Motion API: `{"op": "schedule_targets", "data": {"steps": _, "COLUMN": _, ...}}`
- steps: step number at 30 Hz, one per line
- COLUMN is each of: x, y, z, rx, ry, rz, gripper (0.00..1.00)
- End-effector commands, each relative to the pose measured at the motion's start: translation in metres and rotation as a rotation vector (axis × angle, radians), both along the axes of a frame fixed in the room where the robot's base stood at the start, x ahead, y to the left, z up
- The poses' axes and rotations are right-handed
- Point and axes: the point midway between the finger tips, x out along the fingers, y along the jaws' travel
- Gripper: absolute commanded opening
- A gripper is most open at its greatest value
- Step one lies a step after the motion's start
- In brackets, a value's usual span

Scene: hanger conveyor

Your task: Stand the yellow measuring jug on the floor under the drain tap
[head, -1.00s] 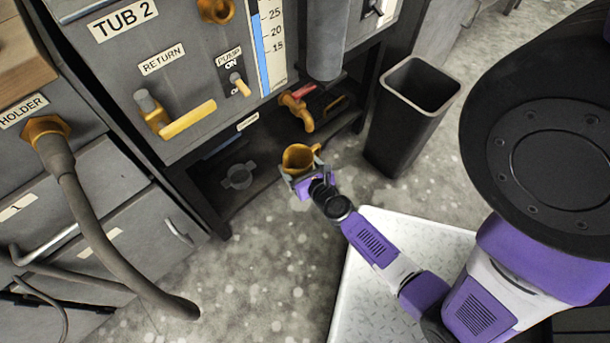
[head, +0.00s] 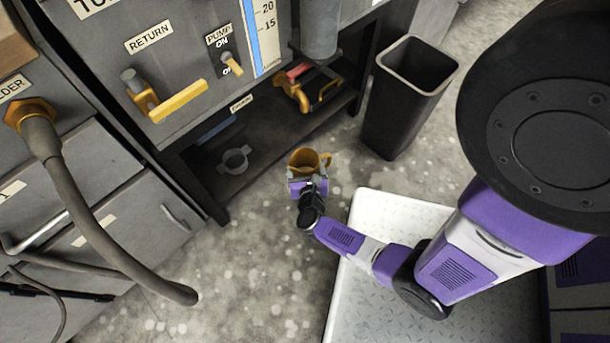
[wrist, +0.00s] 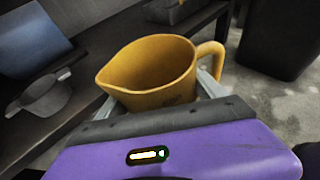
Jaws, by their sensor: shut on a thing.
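The yellow measuring jug (head: 305,160) is upright in my gripper (head: 306,183), which is shut on it. In the wrist view the jug (wrist: 150,82) has its spout to the left and its handle to the right, and looks empty inside. The gripper's grey fingers (wrist: 205,85) lie along its sides, partly hidden by the jug. The jug is in front of the low shelf, short of the tap. I cannot tell how far it is above the floor.
A dark open bin (head: 410,95) stands right of the tap. A thick hose (head: 95,225) hangs at left. Speckled floor (head: 255,250) is clear in front.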

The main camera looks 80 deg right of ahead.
Motion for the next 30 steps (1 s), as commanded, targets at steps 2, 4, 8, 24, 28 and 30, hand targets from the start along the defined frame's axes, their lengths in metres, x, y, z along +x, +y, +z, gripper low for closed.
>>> {"op": "schedule_targets", "data": {"steps": 2, "x": 0.002, "y": 0.000, "z": -0.028, "rx": 0.000, "ry": 0.001, "rz": 0.004, "gripper": 0.34}}
{"op": "schedule_targets", "data": {"steps": 4, "x": 0.001, "y": 0.000, "z": -0.043, "rx": -0.001, "ry": 0.002, "rz": 0.004, "gripper": 0.34}}
{"op": "schedule_targets", "data": {"steps": 8, "x": 0.001, "y": 0.000, "z": -0.063, "rx": -0.001, "ry": 0.000, "rz": 0.002, "gripper": 0.34}}
{"op": "schedule_targets", "data": {"steps": 24, "x": 0.001, "y": 0.000, "z": -0.114, "rx": 0.000, "ry": 0.000, "rz": 0.001, "gripper": 0.34}}
{"op": "schedule_targets", "data": {"steps": 28, "x": 0.001, "y": 0.000, "z": -0.114, "rx": -0.002, "ry": -0.001, "rz": 0.002, "gripper": 0.34}}
{"op": "schedule_targets", "data": {"steps": 30, "x": 0.001, "y": 0.000, "z": -0.113, "rx": 0.000, "ry": -0.002, "rz": 0.001, "gripper": 0.34}}
